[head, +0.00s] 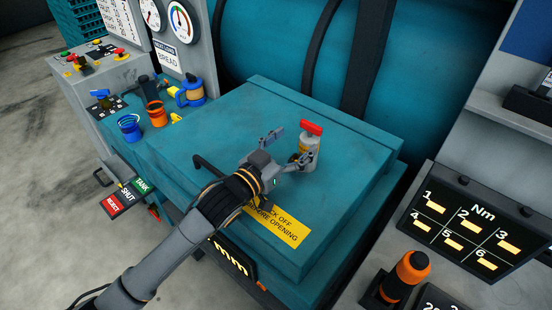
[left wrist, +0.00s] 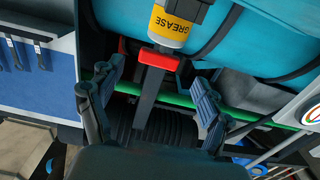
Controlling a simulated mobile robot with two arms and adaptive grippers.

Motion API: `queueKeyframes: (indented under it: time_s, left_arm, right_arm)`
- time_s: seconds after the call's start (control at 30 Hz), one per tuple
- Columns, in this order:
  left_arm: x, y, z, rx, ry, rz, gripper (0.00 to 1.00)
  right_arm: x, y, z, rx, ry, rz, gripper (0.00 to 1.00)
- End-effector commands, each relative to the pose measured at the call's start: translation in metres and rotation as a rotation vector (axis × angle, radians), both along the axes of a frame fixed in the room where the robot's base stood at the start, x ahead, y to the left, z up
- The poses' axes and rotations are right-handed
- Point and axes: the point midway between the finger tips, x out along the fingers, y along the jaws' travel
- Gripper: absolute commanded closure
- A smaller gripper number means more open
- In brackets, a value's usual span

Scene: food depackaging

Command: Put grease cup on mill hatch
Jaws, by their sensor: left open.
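The grease cup (head: 311,142) has a red bar on top, a grey body and a yellow label. It looks upright at the teal mill hatch (head: 222,128), towards its back right. A finger partly covers its lower part, so I cannot tell if its base touches. My left gripper (head: 293,145) is open beside the cup, its fingers spread. In the left wrist view the open gripper (left wrist: 157,68) shows with the cup's yellow GREASE label (left wrist: 178,24) and red bar beyond the fingertips. The cup appears apart from both fingers. My right gripper is not in view.
A black handle and a yellow warning label (head: 283,225) are at the hatch front. A torque panel (head: 475,232) and an orange-handled tool (head: 405,275) are on the right.

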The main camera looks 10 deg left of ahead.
Motion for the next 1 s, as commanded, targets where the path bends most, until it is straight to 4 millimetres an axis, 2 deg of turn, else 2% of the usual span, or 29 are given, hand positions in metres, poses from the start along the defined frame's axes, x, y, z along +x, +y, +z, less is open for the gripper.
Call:
queueKeyframes:
  time_s: [0.03, 0.2, 0.4, 1.0]
  left_arm:
    - [-0.011, 0.007, -0.004, 0.002, 0.002, 0.001, 0.22]
    - [-0.039, 0.026, -0.004, 0.001, 0.002, -0.001, 0.22]
    - [-0.059, 0.039, -0.003, 0.001, 0.002, 0.000, 0.22]
    - [-0.062, 0.041, -0.001, 0.001, 0.001, 0.000, 0.22]
  right_arm:
    - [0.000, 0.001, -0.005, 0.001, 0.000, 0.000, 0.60]
    - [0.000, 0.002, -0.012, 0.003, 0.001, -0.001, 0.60]
    - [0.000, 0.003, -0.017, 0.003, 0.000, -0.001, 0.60]
    - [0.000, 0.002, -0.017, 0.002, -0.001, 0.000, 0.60]
